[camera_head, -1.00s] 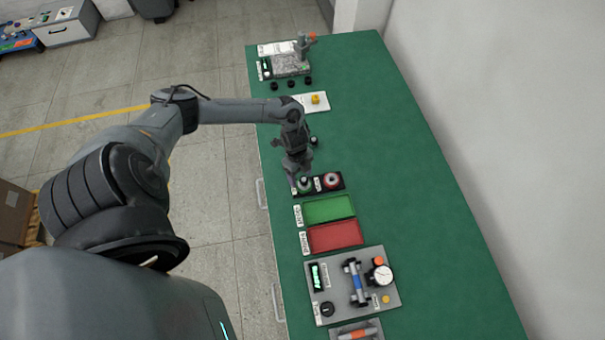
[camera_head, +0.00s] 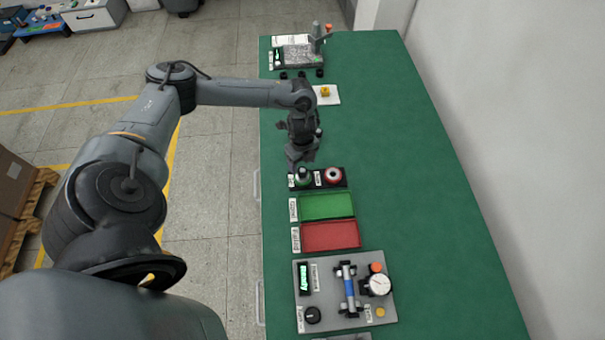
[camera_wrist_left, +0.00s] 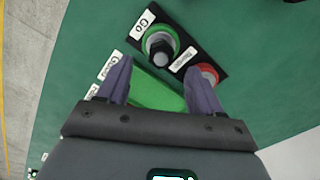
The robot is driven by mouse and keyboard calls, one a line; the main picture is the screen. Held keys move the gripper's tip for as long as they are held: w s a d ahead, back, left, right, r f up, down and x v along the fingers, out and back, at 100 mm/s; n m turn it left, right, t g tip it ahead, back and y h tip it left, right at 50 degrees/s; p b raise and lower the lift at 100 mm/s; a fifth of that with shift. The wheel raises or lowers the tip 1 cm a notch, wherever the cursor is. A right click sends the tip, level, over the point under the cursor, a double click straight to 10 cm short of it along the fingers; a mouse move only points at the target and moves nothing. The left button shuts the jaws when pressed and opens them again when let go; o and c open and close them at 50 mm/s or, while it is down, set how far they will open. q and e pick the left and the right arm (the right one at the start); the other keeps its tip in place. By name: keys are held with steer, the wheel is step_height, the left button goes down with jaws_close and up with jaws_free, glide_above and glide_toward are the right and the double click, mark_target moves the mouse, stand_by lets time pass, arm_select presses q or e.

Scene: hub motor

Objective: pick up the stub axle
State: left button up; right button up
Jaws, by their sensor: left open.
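A dark, round-topped metal piece (camera_wrist_left: 160,46), which looks like the stub axle, stands in the green ring (camera_wrist_left: 148,36) labelled "Go" in the left wrist view. The green ring also shows in the head view (camera_head: 303,178), partly behind my left gripper (camera_head: 301,160). In the wrist view my left gripper (camera_wrist_left: 160,82) has its two purple fingers wide apart. Nothing is between them. The dark piece lies beyond the fingertips, roughly centred on the gap. My right gripper is in neither view.
A red ring (camera_head: 333,176) sits beside the green one on the same black base. A green tray (camera_head: 327,206) and a red tray (camera_head: 331,237) lie nearer. A grey fixture plate (camera_head: 322,318) holds a blue-banded shaft (camera_head: 348,288) and a dial gauge (camera_head: 377,285). The table's right side is clear.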

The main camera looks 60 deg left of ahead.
mark_target(303, 170)
arm_select(q)
steer(key=shift+d+f, duration=0.1)
steer(key=shift+f, duration=2.9)
jaws_close()
